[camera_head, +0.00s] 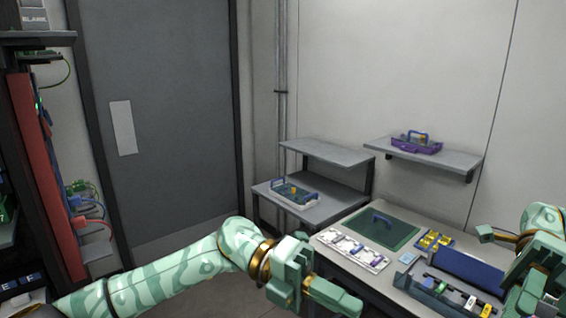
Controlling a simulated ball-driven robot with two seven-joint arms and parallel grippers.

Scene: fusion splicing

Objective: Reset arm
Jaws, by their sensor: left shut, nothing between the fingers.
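My left arm comes in from the lower left. Its mint-green gripper (345,300) is shut and empty, pointing to the right in front of the table's near left edge. My right gripper (488,234) is partly in view at the right edge, above the blue splicing case on the table. Its fingers are only partly visible, and I cannot tell whether it is open or shut. The rest of the right arm is cut off by the frame.
The work table (345,268) holds a green mat (385,232), a white tray (350,250), a small yellow-filled tray (434,241) and a blue case (465,270). Behind are a two-tier bench (325,152) and wall shelf (450,160). A rack (40,160) and door (170,130) stand left.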

